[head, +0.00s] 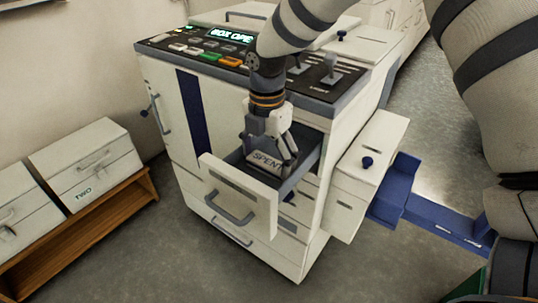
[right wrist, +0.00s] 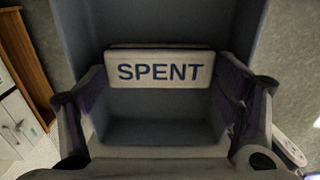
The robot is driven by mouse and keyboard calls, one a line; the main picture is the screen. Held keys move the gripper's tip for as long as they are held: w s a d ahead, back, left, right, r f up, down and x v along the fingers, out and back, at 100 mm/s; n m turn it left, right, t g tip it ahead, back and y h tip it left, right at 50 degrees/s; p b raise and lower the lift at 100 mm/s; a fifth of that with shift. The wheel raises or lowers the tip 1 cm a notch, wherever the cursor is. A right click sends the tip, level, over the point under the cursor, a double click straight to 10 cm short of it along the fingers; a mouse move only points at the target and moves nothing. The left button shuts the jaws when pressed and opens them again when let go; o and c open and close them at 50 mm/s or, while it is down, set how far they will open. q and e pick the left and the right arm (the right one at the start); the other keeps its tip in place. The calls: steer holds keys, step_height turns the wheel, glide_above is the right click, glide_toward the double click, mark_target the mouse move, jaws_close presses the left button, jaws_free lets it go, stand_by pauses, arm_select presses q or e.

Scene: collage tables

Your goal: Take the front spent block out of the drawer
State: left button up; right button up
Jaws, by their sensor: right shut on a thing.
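A pale block with SPENT in dark letters (head: 266,161) is in the open drawer (head: 240,196) of the white machine. My right gripper (head: 270,150) reaches down into the drawer from above, with its fingers at the block's two sides. In the right wrist view, the block (right wrist: 160,69) sits between the two fingers, and the gripper is shut on it. The drawer's grey floor and walls show around it. My left gripper is not in view.
The machine's top panel (head: 196,48) has coloured buttons and a lit display. A white box with a blue knob (head: 362,180) juts out beside the drawer. A blue bracket (head: 430,211) stands to the right. White boxes (head: 88,160) sit on a wooden shelf at left.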

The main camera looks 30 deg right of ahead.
mark_target(266, 163)
steer(key=shift+s+a, duration=0.1)
steer(key=shift+a, duration=0.1)
steer(key=o, duration=1.1)
steer(key=shift+c, duration=0.2)
step_height(266, 163, up, 12)
